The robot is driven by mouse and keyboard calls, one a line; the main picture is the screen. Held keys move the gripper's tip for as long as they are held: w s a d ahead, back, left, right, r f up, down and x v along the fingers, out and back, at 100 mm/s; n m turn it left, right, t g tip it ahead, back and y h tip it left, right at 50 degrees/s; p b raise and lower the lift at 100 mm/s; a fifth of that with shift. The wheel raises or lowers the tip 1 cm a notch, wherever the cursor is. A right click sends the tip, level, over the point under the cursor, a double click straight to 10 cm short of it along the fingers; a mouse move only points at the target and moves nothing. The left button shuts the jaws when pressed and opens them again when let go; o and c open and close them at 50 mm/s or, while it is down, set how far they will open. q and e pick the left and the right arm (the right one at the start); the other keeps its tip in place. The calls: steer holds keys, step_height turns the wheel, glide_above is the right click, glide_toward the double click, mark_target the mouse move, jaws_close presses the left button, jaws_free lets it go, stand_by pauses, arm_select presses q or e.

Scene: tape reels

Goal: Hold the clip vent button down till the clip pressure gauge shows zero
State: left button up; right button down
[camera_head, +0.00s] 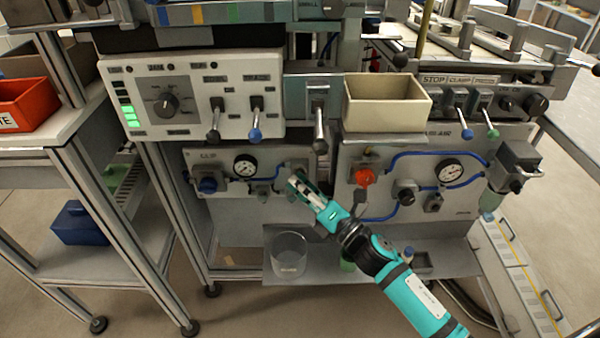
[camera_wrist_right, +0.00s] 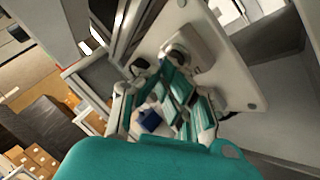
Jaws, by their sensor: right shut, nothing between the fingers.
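The clip panel (camera_head: 225,183) is a grey plate low on the bench front. Its round white pressure gauge (camera_head: 245,165) shows a dark needle, too small to read exactly. My right gripper (camera_head: 296,179) is shut and empty, with its fingertips at the right end of the clip panel. The vent button cannot be made out; the fingertips cover that part of the panel. In the right wrist view the gripper (camera_wrist_right: 165,92) points at a pale plate (camera_wrist_right: 238,82) with a dark round fitting; contact cannot be told. My left gripper is not in view.
Right of the gripper is a second panel (camera_head: 345,200) with a red knob (camera_head: 365,177), blue hoses and another gauge (camera_head: 450,170). A clear beaker (camera_head: 289,256) stands on the shelf below. A beige bin (camera_head: 386,110) and a lever box (camera_head: 200,98) are above.

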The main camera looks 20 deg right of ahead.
steer(key=shift+s, duration=0.1)
stand_by(0.3)
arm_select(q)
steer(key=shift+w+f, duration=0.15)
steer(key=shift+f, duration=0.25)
arm_select(e)
steer(key=shift+s+a, duration=0.2)
steer(key=shift+s, duration=0.45)
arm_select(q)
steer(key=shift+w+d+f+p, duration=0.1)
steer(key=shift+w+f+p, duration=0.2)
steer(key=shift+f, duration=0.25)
arm_select(e)
steer(key=shift+s+a, duration=0.25)
steer(key=shift+s, duration=0.55)
steer(key=shift+s+a, duration=0.2)
steer(key=shift+s, duration=0.65)
steer(key=shift+s+a, duration=0.25)
steer(key=shift+s, duration=0.55)
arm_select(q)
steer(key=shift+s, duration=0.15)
